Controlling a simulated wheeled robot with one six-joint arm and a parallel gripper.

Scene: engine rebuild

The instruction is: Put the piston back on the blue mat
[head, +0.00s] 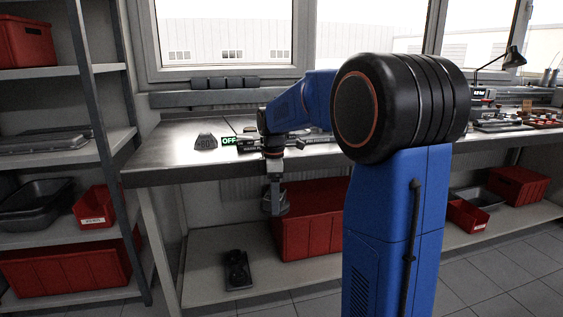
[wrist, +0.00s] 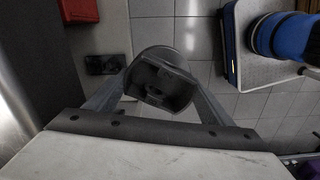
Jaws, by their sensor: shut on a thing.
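The piston (wrist: 160,82) is a dark grey metal cup in the middle of the wrist view, with its hollow side facing the camera. My gripper (head: 274,190) is shut on it, with one finger on each side. In the head view the piston (head: 276,204) hangs below the bench top's level, in front of the lower shelf, partly hidden by the fingers. In the wrist view, floor and lower-shelf surfaces show beyond it. I cannot make out the blue mat in either view.
The steel workbench (head: 165,153) has a display reading "OFF" (head: 229,141) on it. A large red bin (head: 310,225) and a black part (head: 237,270) are on the lower shelf. A shelf rack with bins stands at left. My arm hides part of the bench.

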